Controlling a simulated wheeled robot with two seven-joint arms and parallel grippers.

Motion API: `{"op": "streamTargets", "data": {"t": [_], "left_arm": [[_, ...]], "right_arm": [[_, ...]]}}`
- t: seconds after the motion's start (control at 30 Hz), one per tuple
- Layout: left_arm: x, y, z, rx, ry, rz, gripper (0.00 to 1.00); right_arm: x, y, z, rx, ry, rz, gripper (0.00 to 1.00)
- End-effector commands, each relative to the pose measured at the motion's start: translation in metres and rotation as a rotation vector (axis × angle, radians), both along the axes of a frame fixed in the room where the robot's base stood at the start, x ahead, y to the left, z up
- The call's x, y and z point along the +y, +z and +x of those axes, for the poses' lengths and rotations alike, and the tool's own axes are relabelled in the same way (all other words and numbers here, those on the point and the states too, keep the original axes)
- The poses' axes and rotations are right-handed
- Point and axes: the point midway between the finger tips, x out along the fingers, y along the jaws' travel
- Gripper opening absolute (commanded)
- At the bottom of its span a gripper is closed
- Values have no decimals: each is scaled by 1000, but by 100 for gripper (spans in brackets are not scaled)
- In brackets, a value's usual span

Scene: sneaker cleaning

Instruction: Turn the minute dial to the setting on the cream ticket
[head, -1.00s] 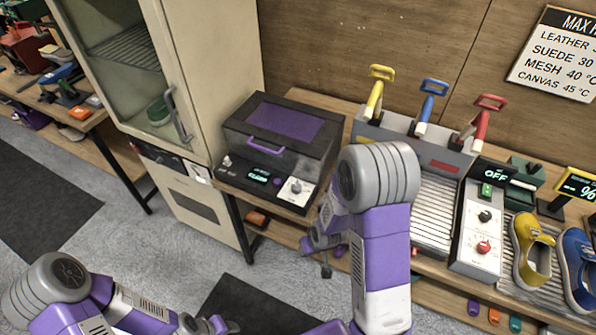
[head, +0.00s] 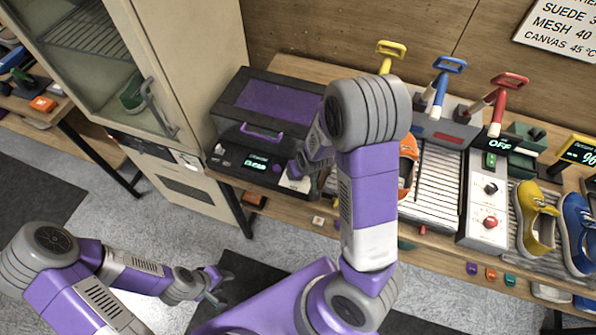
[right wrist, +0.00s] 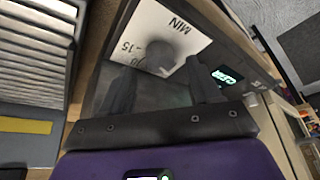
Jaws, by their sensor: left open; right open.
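The minute dial (right wrist: 160,60) is a dim, shaded knob on a white panel (right wrist: 170,28) marked MIN and 15 in the right wrist view. The panel (head: 293,183) is on the front of a dark box with a purple lid window (head: 275,105). My right gripper (right wrist: 158,88) is open, its fingers spread to either side of the dial; I cannot tell if they touch it. The arm hides the dial in the head view. My left gripper (head: 222,282) is open and empty above the floor. A small pale tag (head: 190,161) shows on the cabinet; its writing is unreadable.
The box has a lit green display (head: 257,162) and a purple handle (head: 262,133). A cream cabinet (head: 195,60) stands at its left. To the right are a lever unit (head: 437,133), an orange shoe (head: 408,165) and a yellow shoe (head: 535,215).

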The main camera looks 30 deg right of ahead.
Motion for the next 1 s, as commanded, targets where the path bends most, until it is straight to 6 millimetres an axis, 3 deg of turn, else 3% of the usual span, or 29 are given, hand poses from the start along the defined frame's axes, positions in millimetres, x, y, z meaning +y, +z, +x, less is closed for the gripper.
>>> {"op": "streamTargets", "data": {"t": [0.2, 0.5, 0.87, 1.0], "left_arm": [[0, -6, 0, -1, 0, 0, 43], [0, -6, 0, -1, 0, 0, 43], [0, -6, 0, -1, 0, 0, 43], [0, -5, 0, -1, 0, 0, 43]], "right_arm": [[-1, -20, 8, -1, 1, -1, 62], [-1, -21, 10, -2, 1, -1, 62], [-1, -21, 9, -1, 1, 0, 7], [0, -21, 9, -1, -4, -1, 7]]}}
